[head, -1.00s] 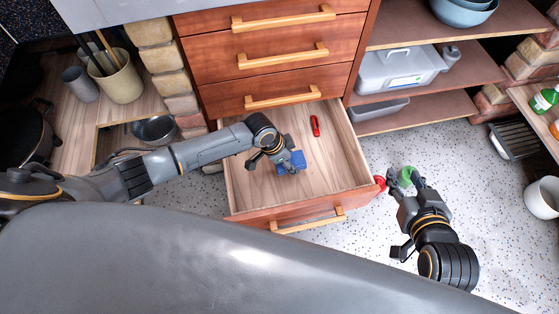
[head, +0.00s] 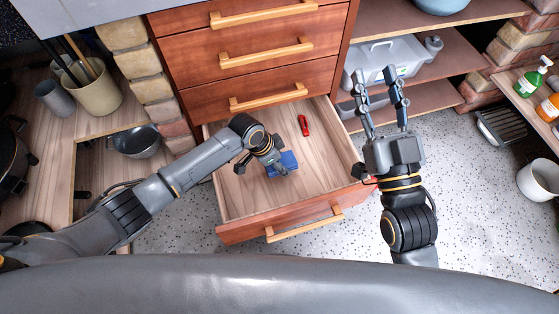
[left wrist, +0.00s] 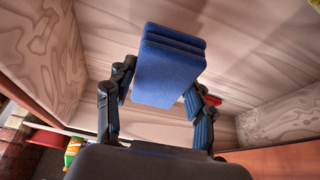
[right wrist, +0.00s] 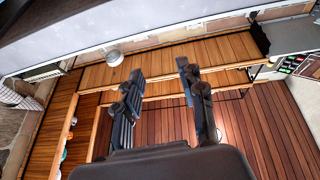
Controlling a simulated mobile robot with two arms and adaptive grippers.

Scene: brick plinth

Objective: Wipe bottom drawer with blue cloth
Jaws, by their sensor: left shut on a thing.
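The bottom drawer (head: 240,198) is pulled open, with a pale wood inside and a red-brown front. My left gripper (head: 274,164) reaches down into it and is shut on the folded blue cloth (head: 287,162). In the left wrist view the cloth (left wrist: 168,68) stands between the two fingers as a stack of blue layers. I cannot tell whether it touches the drawer floor. A small red object (head: 304,125) lies in the drawer toward the back. My right gripper (head: 381,100) is open and empty, right of the drawer.
Closed drawers (head: 245,60) rise above the open one. Shelves at the right hold a lidded grey box (head: 385,65). A green bottle (head: 535,77), an orange bottle (head: 550,106) and a white pot (head: 540,180) are at far right. Speckled floor is clear at lower right.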

